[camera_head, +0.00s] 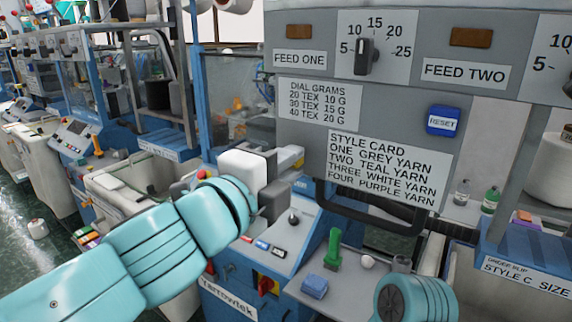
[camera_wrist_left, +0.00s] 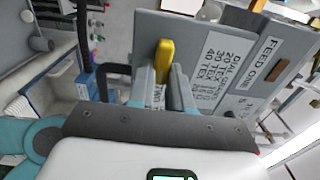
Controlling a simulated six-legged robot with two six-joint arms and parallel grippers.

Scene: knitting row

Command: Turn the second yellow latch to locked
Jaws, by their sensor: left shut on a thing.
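A yellow latch (camera_wrist_left: 165,58) shows in the left wrist view at the edge of the grey panel (camera_wrist_left: 205,40). My left gripper (camera_wrist_left: 163,82) is shut on it, with one finger on each side, and the latch sticks out past the fingertips. In the head view my left gripper (camera_head: 291,158) reaches the lower left edge of the grey panel (camera_head: 300,110). The latch is hidden there. I cannot tell from these frames which latch in the row this is. My right gripper is not in view; part of my right arm shows at the bottom right.
The panel carries a dial (camera_head: 366,57), a blue reset button (camera_head: 443,121) and a style card (camera_head: 385,170). A dark handle (camera_head: 370,218) hangs below it. A green-handled tool (camera_head: 333,248) and a blue block (camera_head: 315,286) are on the ledge below. Blue machines line the left.

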